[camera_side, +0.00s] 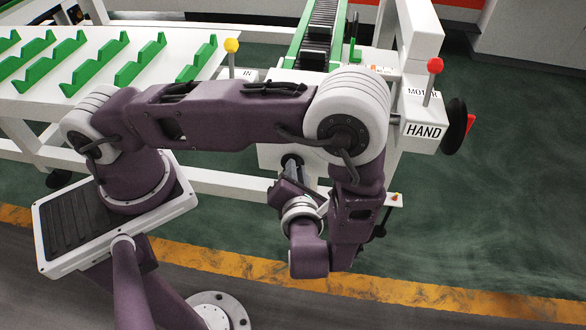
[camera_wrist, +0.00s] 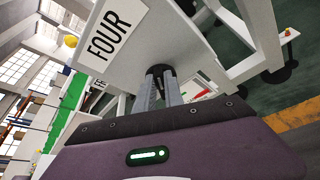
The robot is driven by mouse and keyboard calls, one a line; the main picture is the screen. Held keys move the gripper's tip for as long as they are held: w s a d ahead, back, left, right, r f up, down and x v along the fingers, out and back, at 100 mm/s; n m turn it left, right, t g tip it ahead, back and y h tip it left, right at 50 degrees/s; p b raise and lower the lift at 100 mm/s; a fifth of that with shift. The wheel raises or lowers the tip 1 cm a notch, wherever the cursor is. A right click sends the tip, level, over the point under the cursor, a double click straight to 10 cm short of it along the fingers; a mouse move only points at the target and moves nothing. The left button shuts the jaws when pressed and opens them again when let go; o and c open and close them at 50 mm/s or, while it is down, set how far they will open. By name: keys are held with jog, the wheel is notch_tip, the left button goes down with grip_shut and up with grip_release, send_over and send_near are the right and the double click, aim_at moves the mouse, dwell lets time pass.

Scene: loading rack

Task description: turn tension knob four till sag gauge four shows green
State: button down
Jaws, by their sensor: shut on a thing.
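The dark tension knob four (camera_wrist: 157,70) sits on the white machine face below the FOUR label (camera_wrist: 118,30) in the wrist view. My gripper (camera_wrist: 162,88) is shut on the knob, with its two grey fingers on either side of it. In the side view my gripper (camera_side: 291,168) reaches the white machine front, where my arm hides most of the knob. Sag gauge four (camera_wrist: 205,88) is a pale plate with red and some green, just right of the fingers. It is partly hidden, and I cannot read its pointer.
A lever with a red ball (camera_side: 435,65) stands by the HAND sign (camera_side: 424,132). A lever with a yellow ball (camera_side: 232,45) stands at the IN sign. A white rack (camera_side: 110,100) with green notched bars lies left. Green floor is clear at right.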

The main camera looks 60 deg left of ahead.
jog(key=shift+s+a+f+m+t+y, duration=0.2)
jog(key=shift+f+m+t+y, duration=0.85)
jog(key=shift+m, duration=4.25)
jog(key=shift+s+a+f+m+t, duration=0.15)
jog(key=shift+f+m+t, duration=0.3)
jog(key=shift+m+t, duration=3.15)
jog(key=shift+s+a+f+m+g+y, duration=0.2)
jog(key=shift+f+m+y, duration=0.45)
jog(key=shift+m, duration=6.35)
jog(key=shift+f+m+h, duration=0.1)
jog(key=shift+m+h, duration=0.2)
jog(key=shift+m, duration=0.1)
jog(key=c, duration=1.4)
grip_release()
jog(key=shift+c, duration=0.2)
